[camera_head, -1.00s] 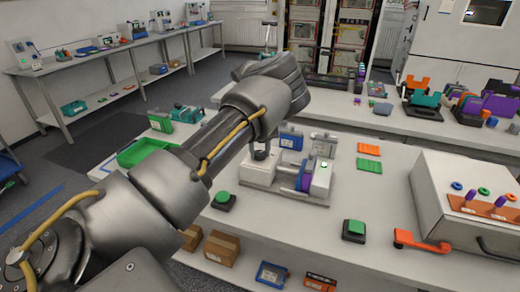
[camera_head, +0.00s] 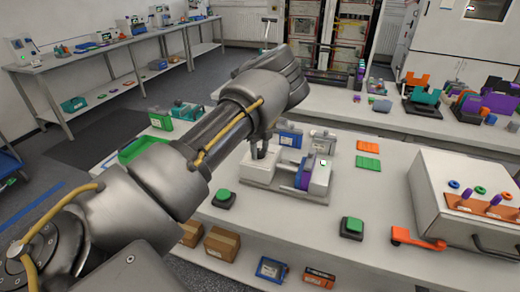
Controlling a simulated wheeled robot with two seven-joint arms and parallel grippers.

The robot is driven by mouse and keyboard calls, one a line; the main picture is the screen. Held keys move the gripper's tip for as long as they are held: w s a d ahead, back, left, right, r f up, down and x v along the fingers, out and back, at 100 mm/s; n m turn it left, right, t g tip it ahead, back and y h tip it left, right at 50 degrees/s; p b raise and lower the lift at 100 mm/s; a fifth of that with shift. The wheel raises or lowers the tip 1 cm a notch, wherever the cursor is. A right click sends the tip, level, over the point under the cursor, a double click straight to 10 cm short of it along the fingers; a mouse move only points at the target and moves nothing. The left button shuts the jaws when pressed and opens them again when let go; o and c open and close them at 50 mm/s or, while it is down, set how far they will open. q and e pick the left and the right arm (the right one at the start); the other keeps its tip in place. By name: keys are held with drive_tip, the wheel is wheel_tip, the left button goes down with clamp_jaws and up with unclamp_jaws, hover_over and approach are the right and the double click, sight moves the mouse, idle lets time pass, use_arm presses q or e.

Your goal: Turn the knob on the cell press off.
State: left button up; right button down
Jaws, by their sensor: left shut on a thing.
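The cell press (camera_head: 290,176) stands on the near table, a white block on the left and a white and purple part on the right, on a grey base. My left gripper (camera_head: 263,152) comes down from above onto the left block. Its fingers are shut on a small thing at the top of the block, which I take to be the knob. The fingers hide the knob itself, so its setting cannot be seen. My right gripper is not in view.
Green buttons on dark bases (camera_head: 223,197) (camera_head: 352,226) stand in front of the press. Orange and green plates (camera_head: 368,154) lie behind. A green tray (camera_head: 140,149) is at the left.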

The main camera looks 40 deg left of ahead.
sight(260, 151)
use_arm(q)
drive_tip(key=o, duration=1)
drive_tip(key=shift+r, duration=0.25)
wheel_tip(260, 151, up, 10)
drive_tip(key=b, duration=0.2)
drive_tip(key=shift+r, duration=0.15)
